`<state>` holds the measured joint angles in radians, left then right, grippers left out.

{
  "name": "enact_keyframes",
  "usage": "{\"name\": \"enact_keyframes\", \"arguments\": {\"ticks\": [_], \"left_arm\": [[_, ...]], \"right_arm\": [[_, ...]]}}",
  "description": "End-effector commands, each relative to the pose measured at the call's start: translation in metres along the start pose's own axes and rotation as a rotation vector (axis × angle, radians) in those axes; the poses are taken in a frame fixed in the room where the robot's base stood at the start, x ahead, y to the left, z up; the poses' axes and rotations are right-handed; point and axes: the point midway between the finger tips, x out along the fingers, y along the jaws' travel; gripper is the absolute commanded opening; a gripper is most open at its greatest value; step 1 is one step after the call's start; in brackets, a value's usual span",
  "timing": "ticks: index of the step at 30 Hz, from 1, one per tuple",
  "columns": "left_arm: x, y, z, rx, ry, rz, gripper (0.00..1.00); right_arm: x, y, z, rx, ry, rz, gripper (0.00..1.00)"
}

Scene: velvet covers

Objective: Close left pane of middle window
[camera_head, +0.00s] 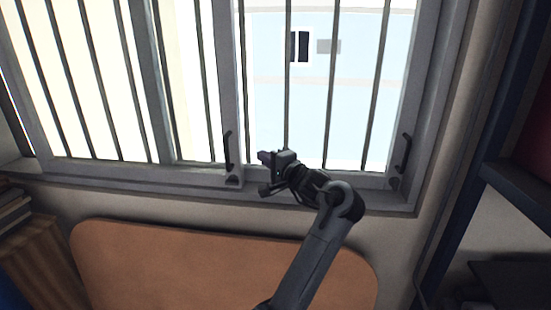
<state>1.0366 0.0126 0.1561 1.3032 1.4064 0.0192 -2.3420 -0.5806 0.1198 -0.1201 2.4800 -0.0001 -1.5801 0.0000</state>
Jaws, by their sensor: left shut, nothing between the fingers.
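A grey-framed sliding window with dark vertical bars fills the top of the head view. Its wide middle upright (228,80) carries a dark pull handle (228,151) low down, with a small latch below it. A second dark handle (402,152) is on the right-hand upright. My left gripper (268,172) is shut and empty in front of the lower frame, just right of the middle handle and apart from it in the picture. Which part is the left pane, and how far it stands open, I cannot tell for sure. My right gripper is not in view.
The window sill (130,190) runs below the frame. An orange-brown rounded panel (200,260) stands under it. A wooden piece (40,262) with stacked items is at lower left. Dark blue shelving (515,183) is at the right.

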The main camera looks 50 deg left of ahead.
Motion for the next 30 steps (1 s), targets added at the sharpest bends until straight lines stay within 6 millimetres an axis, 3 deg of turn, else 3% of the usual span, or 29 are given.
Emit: {"name": "enact_keyframes", "arguments": {"ticks": [3,9,30], "left_arm": [[0.021,-0.003,0.001,0.003,-0.002,0.000,0.00],[0.037,-0.002,0.020,0.003,-0.001,0.000,0.00],[0.050,0.001,0.029,0.001,-0.001,0.000,0.00]], "right_arm": [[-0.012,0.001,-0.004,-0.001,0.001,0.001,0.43],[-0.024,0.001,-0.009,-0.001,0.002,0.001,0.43],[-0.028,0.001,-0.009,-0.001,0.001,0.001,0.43]]}}
